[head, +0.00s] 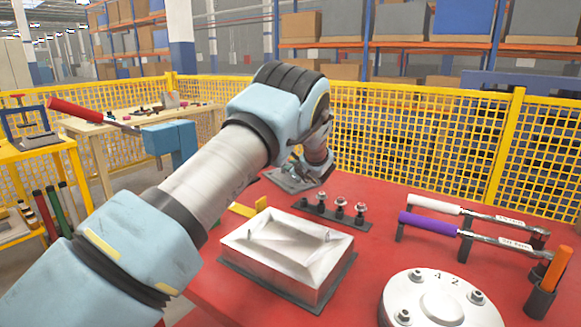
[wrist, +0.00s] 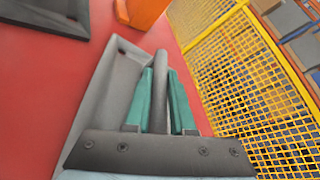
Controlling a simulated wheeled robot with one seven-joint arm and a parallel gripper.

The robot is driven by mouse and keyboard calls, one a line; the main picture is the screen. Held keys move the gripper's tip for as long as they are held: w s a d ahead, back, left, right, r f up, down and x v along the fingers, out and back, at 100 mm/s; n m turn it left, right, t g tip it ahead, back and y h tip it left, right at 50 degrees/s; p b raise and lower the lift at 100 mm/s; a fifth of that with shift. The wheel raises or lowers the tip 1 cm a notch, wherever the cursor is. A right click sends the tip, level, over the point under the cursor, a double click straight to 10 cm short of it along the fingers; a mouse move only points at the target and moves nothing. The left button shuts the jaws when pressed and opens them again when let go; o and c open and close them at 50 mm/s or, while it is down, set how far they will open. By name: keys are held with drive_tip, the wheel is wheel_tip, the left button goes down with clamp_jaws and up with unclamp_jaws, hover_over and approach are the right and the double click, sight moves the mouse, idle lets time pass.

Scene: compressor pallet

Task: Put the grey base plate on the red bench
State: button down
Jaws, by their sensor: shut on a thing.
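My gripper (wrist: 160,85) has teal fingers shut on the upright grey bar of the grey base plate (wrist: 103,85). In the wrist view the plate is a shallow grey piece with a raised rim, slanting to the left of the fingers. In the head view the grey base plate (head: 283,181) shows at the far edge of the red bench (head: 385,262), partly hidden by my wrist. I cannot tell whether it touches the bench or hangs just above it. The fingertips are hidden in the head view.
A silver cover (head: 285,248) sits on a dark mat nearer on the bench. Several bolts stand in a black rack (head: 330,215). Two torque wrenches (head: 470,230), a round flange (head: 440,300) and an orange-handled tool (head: 556,268) are to the right. A yellow mesh fence (head: 420,135) runs behind.

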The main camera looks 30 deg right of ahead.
drive_tip(key=c, duration=0.8)
unclamp_jaws()
drive_tip(key=shift+o, duration=0.2)
drive_tip(key=b+v, duration=0.2)
drive_tip(key=v, duration=1)
drive_tip(key=shift+a, duration=0.15)
